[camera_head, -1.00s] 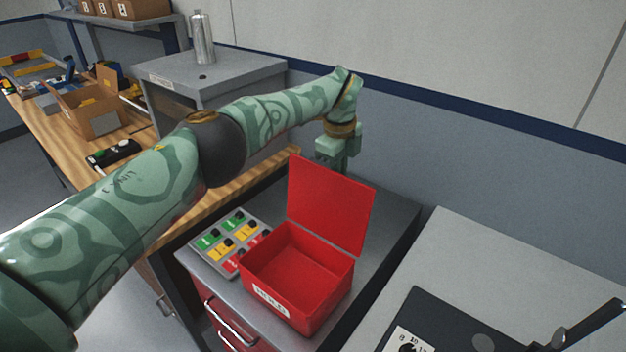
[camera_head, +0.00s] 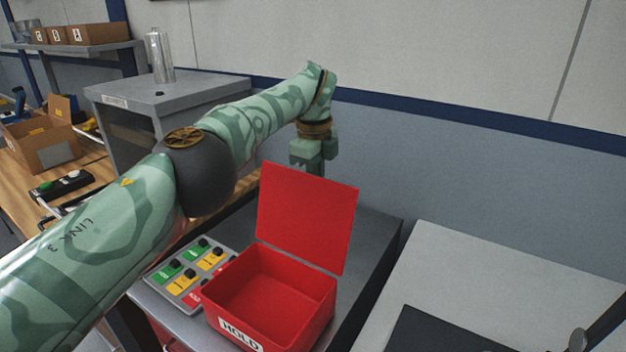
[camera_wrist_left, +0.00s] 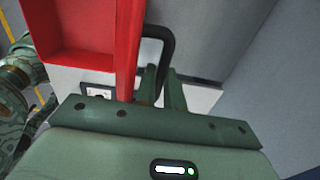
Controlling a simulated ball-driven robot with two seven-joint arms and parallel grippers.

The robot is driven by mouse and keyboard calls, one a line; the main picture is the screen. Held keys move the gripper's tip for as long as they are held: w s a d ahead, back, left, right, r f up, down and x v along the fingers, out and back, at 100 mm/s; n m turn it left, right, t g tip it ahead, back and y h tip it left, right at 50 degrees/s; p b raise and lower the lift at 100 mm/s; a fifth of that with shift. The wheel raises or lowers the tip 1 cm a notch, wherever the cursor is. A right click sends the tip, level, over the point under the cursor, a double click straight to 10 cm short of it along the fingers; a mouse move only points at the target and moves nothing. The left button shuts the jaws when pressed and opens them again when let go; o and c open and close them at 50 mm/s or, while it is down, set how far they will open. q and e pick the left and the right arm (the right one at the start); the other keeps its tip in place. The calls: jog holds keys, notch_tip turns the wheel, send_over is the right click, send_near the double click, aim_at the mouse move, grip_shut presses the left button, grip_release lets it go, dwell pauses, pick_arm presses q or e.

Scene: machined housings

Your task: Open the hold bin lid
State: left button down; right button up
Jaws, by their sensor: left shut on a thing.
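The red bin (camera_head: 290,318) with a HOLD label stands on a grey cabinet top. Its red lid (camera_head: 305,218) stands raised, roughly upright at the back edge, and the empty inside shows. My left gripper (camera_head: 314,168) is behind the lid's upper part, its fingertips partly hidden by it. In the left wrist view, my left gripper (camera_wrist_left: 163,85) is shut on the black handle (camera_wrist_left: 168,45), which curves out from the red lid (camera_wrist_left: 130,45). My right gripper is not in view.
A panel with green, yellow and red labels (camera_head: 190,275) lies left of the bin. A light worktop (camera_head: 450,270) is at right, and a wall runs behind the arm.

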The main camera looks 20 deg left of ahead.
pick_arm(q)
jog(key=shift+w+f, duration=0.1)
jog(key=shift+f, duration=0.15)
jog(key=c, duration=1.5)
grip_release()
jog(key=shift+w+d+f, duration=0.15)
jog(key=shift+w, duration=0.45)
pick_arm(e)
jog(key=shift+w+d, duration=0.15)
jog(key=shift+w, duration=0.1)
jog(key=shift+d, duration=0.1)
